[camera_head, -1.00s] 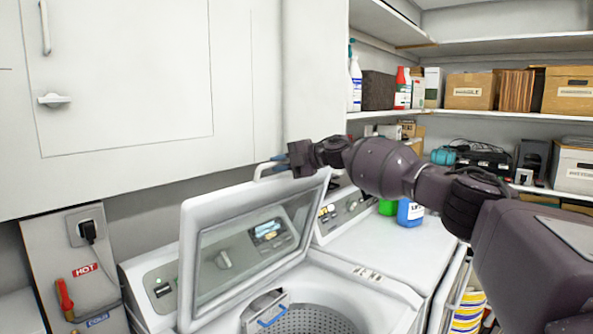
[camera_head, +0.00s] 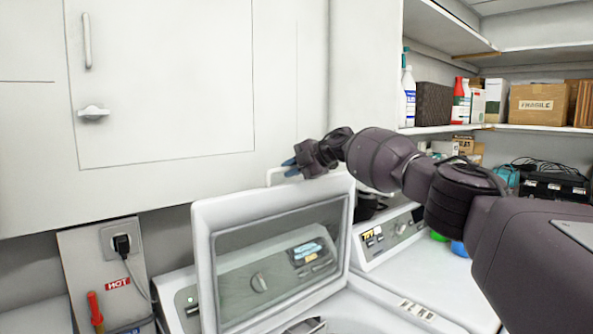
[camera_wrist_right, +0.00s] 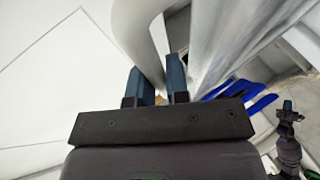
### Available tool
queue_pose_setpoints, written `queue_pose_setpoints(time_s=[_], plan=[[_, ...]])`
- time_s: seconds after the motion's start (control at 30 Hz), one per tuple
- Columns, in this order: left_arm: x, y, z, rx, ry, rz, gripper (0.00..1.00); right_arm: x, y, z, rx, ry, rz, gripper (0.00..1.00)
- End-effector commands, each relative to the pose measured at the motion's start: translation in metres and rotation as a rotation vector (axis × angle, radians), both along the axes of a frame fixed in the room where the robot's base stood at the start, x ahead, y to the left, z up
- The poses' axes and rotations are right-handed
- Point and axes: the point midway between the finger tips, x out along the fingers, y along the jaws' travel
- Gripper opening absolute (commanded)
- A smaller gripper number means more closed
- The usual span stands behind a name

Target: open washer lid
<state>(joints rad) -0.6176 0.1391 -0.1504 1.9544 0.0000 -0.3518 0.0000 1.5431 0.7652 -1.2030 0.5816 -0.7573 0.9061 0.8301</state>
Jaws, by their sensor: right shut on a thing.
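The washer lid (camera_head: 258,202) is a white frame with a clear window. It stands raised and tilted back over the washer in the head view. A white loop handle (camera_head: 271,176) sticks up from its upper edge. My right gripper (camera_head: 290,166) is at this handle, with its arm coming in from the right. In the right wrist view its two blue fingers (camera_wrist_right: 159,84) are on the handle (camera_wrist_right: 160,34), with the lid just right of them. My left gripper is in no current view.
A white cabinet (camera_head: 160,85) is close behind the lid. A second white machine (camera_head: 425,265) stands to the right. An outlet with a plug (camera_head: 122,243) is at the lower left. Shelves with bottles and a cardboard box (camera_head: 540,105) are at the right.

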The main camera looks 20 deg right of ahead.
Motion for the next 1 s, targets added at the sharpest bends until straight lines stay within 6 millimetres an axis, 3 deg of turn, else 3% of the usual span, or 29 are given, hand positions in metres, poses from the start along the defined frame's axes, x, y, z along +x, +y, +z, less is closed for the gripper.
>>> queue_pose_setpoints(time_s=[0.4, 0.43, 0.47, 0.83, 1.0], plan=[[-0.001, 0.001, 0.000, 0.001, 0.002, 0.000, 0.00, 0.000, 0.000, -0.001, -0.005, 0.002, 0.000, 0.00], [-0.001, 0.001, 0.000, 0.001, 0.002, 0.000, 0.00, 0.000, 0.000, -0.001, -0.005, 0.002, 0.000, 0.20], [-0.001, 0.001, 0.000, 0.001, 0.002, 0.000, 0.00, 0.000, 0.000, -0.001, -0.005, 0.002, 0.000, 0.25], [-0.001, 0.001, -0.001, 0.001, 0.001, 0.000, 0.00, -0.001, -0.001, 0.000, -0.003, 0.002, 0.001, 0.25], [0.000, 0.001, -0.007, 0.001, -0.002, 0.000, 0.00, -0.009, -0.011, 0.006, -0.002, 0.001, 0.000, 0.25]])
